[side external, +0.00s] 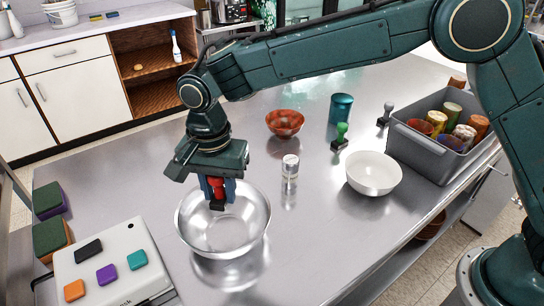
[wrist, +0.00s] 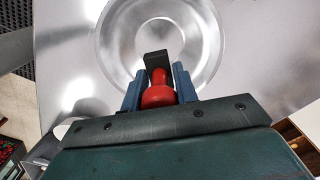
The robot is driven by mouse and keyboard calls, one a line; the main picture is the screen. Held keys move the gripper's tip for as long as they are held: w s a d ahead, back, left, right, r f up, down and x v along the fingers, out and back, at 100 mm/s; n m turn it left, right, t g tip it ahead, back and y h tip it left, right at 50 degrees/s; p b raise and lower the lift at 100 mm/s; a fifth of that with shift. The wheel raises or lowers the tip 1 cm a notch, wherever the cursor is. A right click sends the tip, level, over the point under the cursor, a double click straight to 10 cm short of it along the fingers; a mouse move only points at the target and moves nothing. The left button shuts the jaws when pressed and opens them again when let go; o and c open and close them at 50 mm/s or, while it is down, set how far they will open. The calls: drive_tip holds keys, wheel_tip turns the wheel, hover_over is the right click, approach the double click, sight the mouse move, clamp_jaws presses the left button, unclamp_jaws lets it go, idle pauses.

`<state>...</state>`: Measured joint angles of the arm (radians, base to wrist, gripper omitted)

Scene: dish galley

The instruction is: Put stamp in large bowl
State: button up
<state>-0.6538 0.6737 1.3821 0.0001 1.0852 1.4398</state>
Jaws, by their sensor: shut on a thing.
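A large clear metallic bowl (side external: 196,238) stands on the steel table; it also fills the top of the wrist view (wrist: 214,40). My gripper (side external: 217,190) is shut on a red stamp (side external: 216,189) with a black base, held base down over the bowl. In the wrist view the red handle (wrist: 158,97) sits between the blue fingers of my gripper (wrist: 160,90), with the black base (wrist: 157,60) beyond them, over the bowl's inside. I cannot tell whether the base touches the bowl. Two more stamps, one green (side external: 341,135) and one dark (side external: 386,113), stand farther back.
A small canister (side external: 290,168), a white bowl (side external: 373,174) and a red patterned bowl (side external: 285,123) stand right of the large bowl. A teal cup (side external: 341,107) and a grey bin of cups (side external: 413,152) are farther right. A white case (side external: 122,240) with coloured blocks is at front left.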

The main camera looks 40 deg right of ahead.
sight(220, 196)
drive_tip(key=shift+f, duration=2.45)
drive_tip(key=o, duration=1)
drive_tip(key=shift+o, duration=0.2)
drive_tip(key=shift+r, duration=3.5)
